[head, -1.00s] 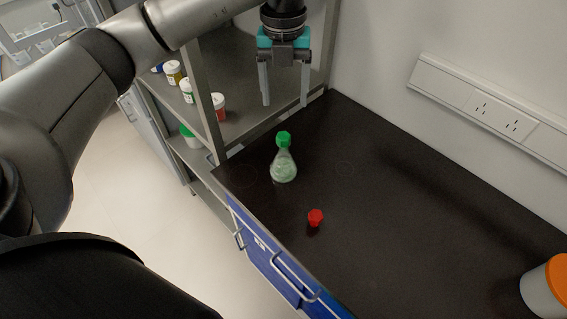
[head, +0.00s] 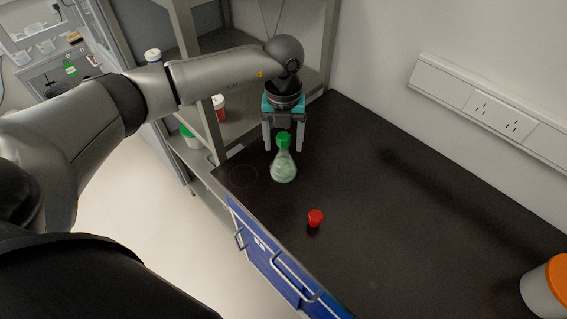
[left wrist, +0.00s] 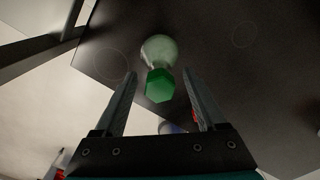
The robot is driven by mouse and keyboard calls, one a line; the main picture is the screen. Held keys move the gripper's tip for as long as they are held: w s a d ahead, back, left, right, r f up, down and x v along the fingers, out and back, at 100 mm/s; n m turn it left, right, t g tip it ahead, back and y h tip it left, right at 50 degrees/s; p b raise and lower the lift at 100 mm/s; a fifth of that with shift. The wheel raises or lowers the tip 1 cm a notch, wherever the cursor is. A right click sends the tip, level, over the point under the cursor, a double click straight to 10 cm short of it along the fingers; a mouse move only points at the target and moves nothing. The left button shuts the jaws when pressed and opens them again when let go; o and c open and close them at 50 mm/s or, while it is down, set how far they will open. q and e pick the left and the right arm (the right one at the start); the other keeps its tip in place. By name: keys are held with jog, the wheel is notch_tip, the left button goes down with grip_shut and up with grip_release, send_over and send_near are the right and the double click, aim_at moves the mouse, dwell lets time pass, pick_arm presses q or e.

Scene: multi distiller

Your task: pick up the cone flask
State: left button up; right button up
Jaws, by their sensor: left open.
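The cone flask (head: 284,171) stands upright on the dark bench top and has a green cap (head: 283,139) and pale contents. My left gripper (head: 283,149) is open and points down, with its fingers on either side of the cap in the head view. In the left wrist view the flask (left wrist: 159,50) and its green cap (left wrist: 160,85) show between the two open fingers of my left gripper (left wrist: 161,74), near their tips. The fingers do not appear to touch the cap. My right gripper is not in view.
A small red-capped item (head: 315,217) stands on the bench in front of the flask. A metal shelf rack (head: 229,129) with bottles is at the left. A container with an orange lid (head: 556,278) is at the lower right. The bench's middle is clear.

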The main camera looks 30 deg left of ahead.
pick_arm(q)
jog(key=shift+f, duration=0.8)
jog(key=shift+c, duration=0.3)
grip_shut()
jog(key=shift+r, duration=0.1)
dwell(0.4)
